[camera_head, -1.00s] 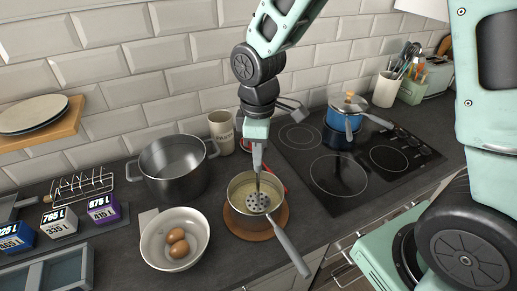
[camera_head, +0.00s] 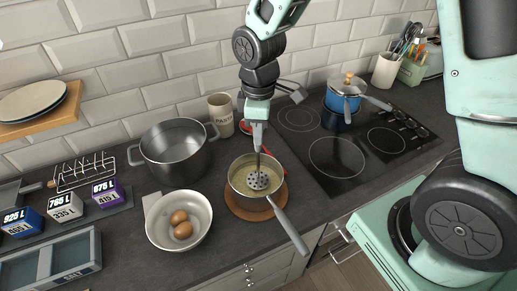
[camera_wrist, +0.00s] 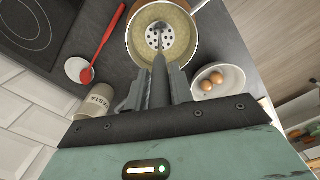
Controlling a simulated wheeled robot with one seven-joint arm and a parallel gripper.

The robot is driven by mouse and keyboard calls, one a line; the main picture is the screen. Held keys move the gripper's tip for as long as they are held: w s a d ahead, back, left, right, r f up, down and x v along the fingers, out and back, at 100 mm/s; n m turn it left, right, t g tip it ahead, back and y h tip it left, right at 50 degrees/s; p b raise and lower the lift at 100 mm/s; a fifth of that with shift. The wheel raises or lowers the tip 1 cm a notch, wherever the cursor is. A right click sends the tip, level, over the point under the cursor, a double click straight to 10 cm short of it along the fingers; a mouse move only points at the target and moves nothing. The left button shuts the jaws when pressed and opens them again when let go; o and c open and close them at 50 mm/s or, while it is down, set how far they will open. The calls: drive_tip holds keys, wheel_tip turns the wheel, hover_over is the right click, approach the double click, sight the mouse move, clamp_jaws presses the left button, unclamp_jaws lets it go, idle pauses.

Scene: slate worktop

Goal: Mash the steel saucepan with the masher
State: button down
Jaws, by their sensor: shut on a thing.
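The steel saucepan (camera_head: 252,203) stands on a round brown trivet (camera_head: 236,206), its handle pointing to the front right. It holds a pale yellow mash. My gripper (camera_head: 258,140) is above the pan, shut on the upright masher (camera_head: 258,181). The masher's round, perforated head is inside the pan, near the middle of the mash. Whether it presses into the mash or just rests on it I cannot tell. In the wrist view the masher head (camera_wrist: 160,38) lies within the saucepan (camera_wrist: 132,40), ahead of my gripper (camera_wrist: 158,88).
A white bowl with eggs (camera_head: 158,237) is left of the pan, a large grey pot (camera_head: 160,172) behind it. A cup (camera_head: 221,112) stands at the wall. A red utensil (camera_wrist: 107,32) lies on a white rest. The hob (camera_head: 337,158) with a blue pot (camera_head: 338,119) is right.

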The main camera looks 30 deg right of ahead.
drive_tip(key=shift+w+d+p, duration=0.3)
drive_tip(key=shift+w+p, duration=0.15)
